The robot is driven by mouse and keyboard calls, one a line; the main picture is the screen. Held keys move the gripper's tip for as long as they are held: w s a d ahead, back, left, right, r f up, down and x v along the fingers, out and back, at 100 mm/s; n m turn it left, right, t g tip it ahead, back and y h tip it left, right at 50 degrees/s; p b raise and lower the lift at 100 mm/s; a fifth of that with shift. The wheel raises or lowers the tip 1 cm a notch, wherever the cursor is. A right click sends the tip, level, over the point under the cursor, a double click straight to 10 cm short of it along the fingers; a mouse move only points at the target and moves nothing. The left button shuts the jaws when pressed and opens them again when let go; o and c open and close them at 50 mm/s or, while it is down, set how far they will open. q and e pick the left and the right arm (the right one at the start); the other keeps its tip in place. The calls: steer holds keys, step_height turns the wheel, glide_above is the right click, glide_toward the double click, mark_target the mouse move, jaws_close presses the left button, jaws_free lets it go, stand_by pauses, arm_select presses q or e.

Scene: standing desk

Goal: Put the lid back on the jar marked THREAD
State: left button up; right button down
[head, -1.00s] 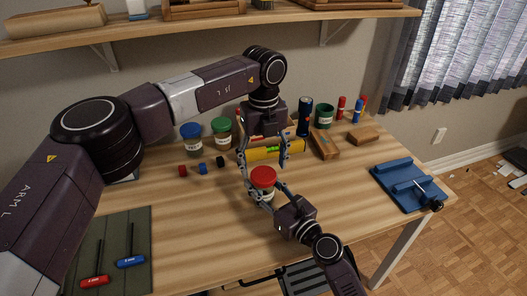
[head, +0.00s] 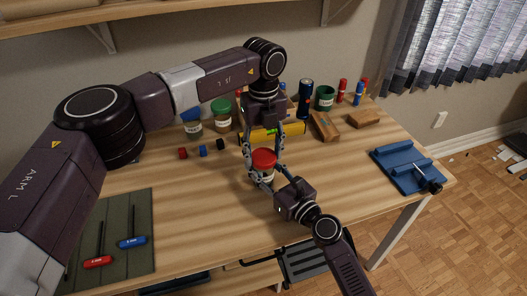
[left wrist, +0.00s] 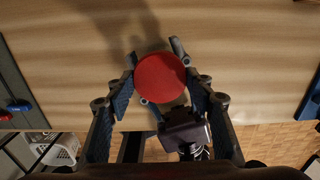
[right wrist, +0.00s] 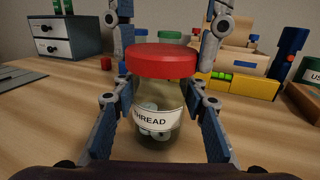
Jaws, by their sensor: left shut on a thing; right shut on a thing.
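The jar marked THREAD (right wrist: 155,122) is clear glass with pale spools inside and stands upright; its glass also shows in the head view (head: 267,175). The red lid (head: 263,159) sits level over its mouth, with no gap visible in the right wrist view (right wrist: 160,61). I cannot tell whether it is screwed tight. My left gripper (head: 264,161) points down from above and is shut on the lid's sides; the left wrist view shows the lid (left wrist: 160,77) between its fingers. My right gripper (head: 266,178) comes from the front and is shut around the jar's body.
Jars with blue (head: 190,115) and green (head: 221,106) lids stand behind left. Small red, blue and black pieces lie before them. A yellow box (head: 275,133) and a dark blue flashlight (head: 305,98) are behind. Hex drivers lie on a green mat (head: 124,215). The front desk is clear.

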arm_select(q)
steer(key=m, duration=0.5)
steer(key=shift+m, duration=0.3)
steer(key=shift+c, duration=0.2)
steer(key=m, duration=1.6)
steer(key=shift+m, duration=0.3)
steer(key=o, duration=1.4)
step_height(320, 180, up, 12)
steer(key=shift+f, duration=0.1)
